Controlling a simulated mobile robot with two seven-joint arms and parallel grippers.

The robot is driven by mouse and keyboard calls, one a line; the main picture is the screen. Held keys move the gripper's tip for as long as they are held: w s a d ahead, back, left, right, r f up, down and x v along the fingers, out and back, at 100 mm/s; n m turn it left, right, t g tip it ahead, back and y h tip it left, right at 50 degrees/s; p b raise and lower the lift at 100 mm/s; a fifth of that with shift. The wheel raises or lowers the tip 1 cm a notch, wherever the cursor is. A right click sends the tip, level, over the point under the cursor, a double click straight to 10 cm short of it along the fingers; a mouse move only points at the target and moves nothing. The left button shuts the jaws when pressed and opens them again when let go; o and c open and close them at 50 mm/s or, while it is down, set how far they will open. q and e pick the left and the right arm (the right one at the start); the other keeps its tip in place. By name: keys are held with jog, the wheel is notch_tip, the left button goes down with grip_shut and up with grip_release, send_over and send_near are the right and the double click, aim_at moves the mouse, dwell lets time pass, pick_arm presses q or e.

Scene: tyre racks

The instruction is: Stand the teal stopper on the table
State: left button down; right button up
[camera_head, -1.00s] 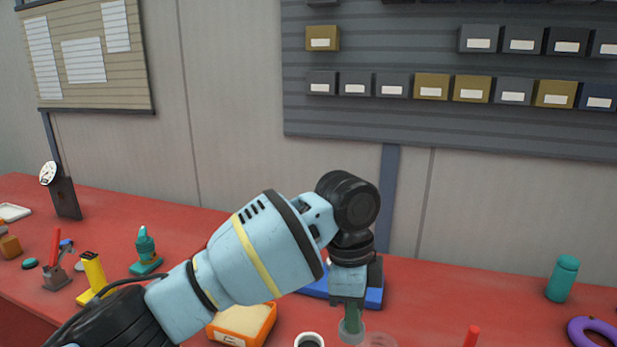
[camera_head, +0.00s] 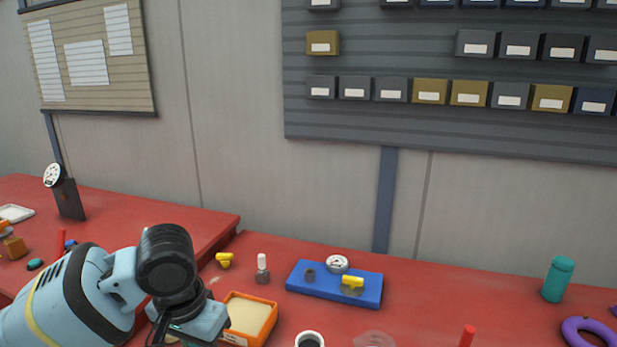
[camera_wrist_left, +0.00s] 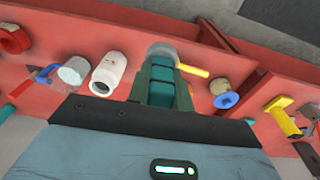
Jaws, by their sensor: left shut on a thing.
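My left gripper (camera_head: 195,327) is low at the left of the head view, over the front of the red table (camera_head: 430,295); its fingertips are cut off or hidden there. In the left wrist view, the gripper (camera_wrist_left: 163,68) is shut on the teal stopper (camera_wrist_left: 160,93). Teal shows between the dark green fingers, and a round grey end (camera_wrist_left: 162,52) sticks out past the tips. The stopper appears held off the surface; its clearance cannot be told. My right gripper is not in view.
An orange tray (camera_head: 233,296) stands just right of my left gripper, with a blue tray (camera_head: 318,290) farther right. A gap separates the left table (camera_head: 130,203) from the right one. A white cylinder (camera_wrist_left: 110,73) and a blue-based piece (camera_wrist_left: 222,96) flank the gripper in the wrist view.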

pick_arm(q)
jog(key=s+a+n, duration=0.2)
jog(key=a, duration=0.1)
jog(key=s+a+n, duration=0.1)
jog(key=shift+s+a+f+n, duration=0.2)
jog(key=shift+f+n, duration=0.1)
